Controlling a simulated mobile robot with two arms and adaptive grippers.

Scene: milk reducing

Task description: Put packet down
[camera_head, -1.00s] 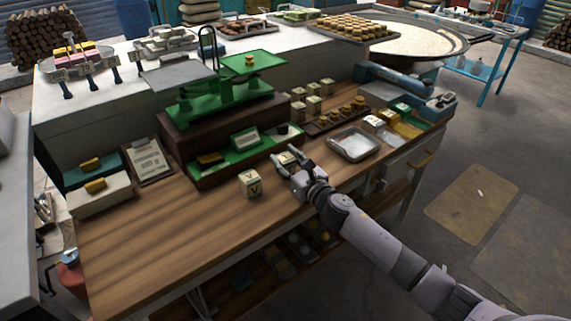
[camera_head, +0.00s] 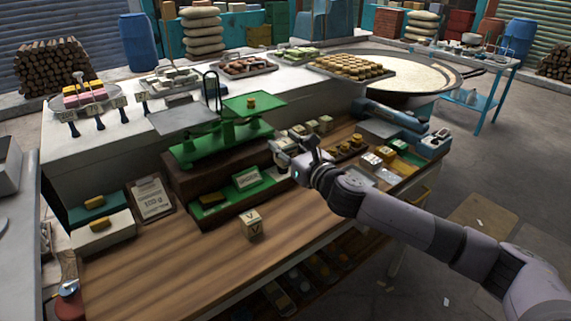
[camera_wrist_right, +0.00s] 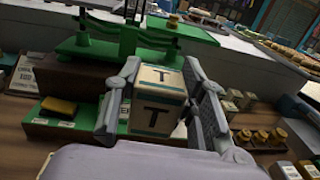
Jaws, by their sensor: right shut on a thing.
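My right gripper (camera_wrist_right: 160,112) is shut on a cream cube packet marked T (camera_wrist_right: 157,103), which sits upright between its two fingers. In the head view the right gripper (camera_head: 292,153) is above the wooden counter, in front of the green balance scale (camera_head: 222,140); the packet is mostly hidden there by the gripper. A similar packet marked V (camera_head: 252,224) stands alone on the counter, left of and nearer than the gripper. My left gripper is not in view.
Several similar packets (camera_wrist_right: 238,98) and a tray of small yellow-brown pieces (camera_wrist_right: 262,137) stand right of the gripper. The counter front (camera_head: 180,270) is clear.

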